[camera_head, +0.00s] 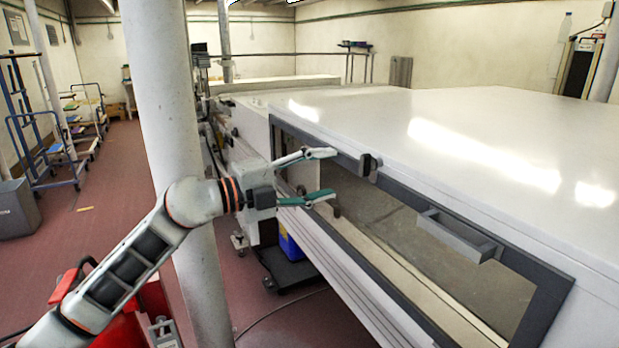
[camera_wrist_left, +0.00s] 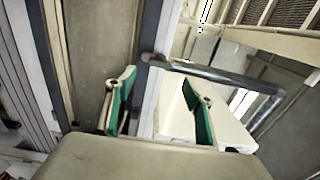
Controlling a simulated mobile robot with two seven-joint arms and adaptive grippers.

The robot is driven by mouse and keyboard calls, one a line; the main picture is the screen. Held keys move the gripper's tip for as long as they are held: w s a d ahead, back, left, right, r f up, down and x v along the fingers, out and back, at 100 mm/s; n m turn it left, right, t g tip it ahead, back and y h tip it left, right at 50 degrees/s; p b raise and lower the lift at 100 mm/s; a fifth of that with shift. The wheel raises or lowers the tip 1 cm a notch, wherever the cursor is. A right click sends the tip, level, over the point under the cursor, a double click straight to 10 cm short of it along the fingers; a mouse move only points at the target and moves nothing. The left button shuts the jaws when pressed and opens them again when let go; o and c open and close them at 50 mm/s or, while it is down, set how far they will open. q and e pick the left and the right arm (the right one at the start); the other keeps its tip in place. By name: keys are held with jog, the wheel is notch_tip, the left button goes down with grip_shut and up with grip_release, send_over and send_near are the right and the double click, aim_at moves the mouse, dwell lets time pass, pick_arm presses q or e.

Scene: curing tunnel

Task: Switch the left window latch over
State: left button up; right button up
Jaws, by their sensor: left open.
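The left window latch (camera_head: 369,165) looks like a small dark block on the upper frame of the window, near its left end. My left gripper (camera_head: 322,174) is open and empty, with its fingers pointing right towards the window frame. The upper fingertip is a little left of the latch and looks apart from it, though the depth gap is hard to tell. In the left wrist view my left gripper (camera_wrist_left: 160,105) shows two spread green-padded fingers. I cannot surely pick out the latch in that view. My right gripper is not in view.
The window (camera_head: 440,260) has a dark frame and a grey bar handle (camera_head: 458,236); a grey bar (camera_wrist_left: 215,76) crosses beyond the fingers in the left wrist view. The white tunnel top (camera_head: 450,140) spreads to the right. A white pillar (camera_head: 168,100) stands by my left arm.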

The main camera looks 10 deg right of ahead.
pick_arm(q)
jog(key=shift+v, duration=1.55)
jog(key=s+a+f+n+t+y, duration=0.2)
jog(key=a+f+n+t+y, duration=0.15)
jog(key=a+f+n, duration=0.55)
jog(key=s+a+f+n+t+y, duration=0.2)
jog(key=a+f+n+t+y, duration=0.3)
jog(key=f, duration=0.7)
jog(key=s+a+f+n+t+y, duration=0.1)
jog(key=s+a+f+n+t, duration=0.15)
jog(key=a+f+n, duration=0.65)
jog(key=s+a+f+n+g+y, duration=0.2)
jog(key=s+a+f+g, duration=0.1)
jog(key=s+f, duration=0.8)
jog(key=s+a+f+n+g+y, duration=0.2)
jog(key=s+a+f+g+y, duration=0.1)
jog(key=s+f, duration=0.8)
notch_tip(320, 180, down, 4)
jog(key=shift+s+a+f+n+g, duration=0.3)
jog(key=shift+a+n+g, duration=0.1)
jog(key=shift+a, duration=0.25)
jog(key=shift+r+y, duration=0.1)
jog(key=shift+y, duration=0.15)
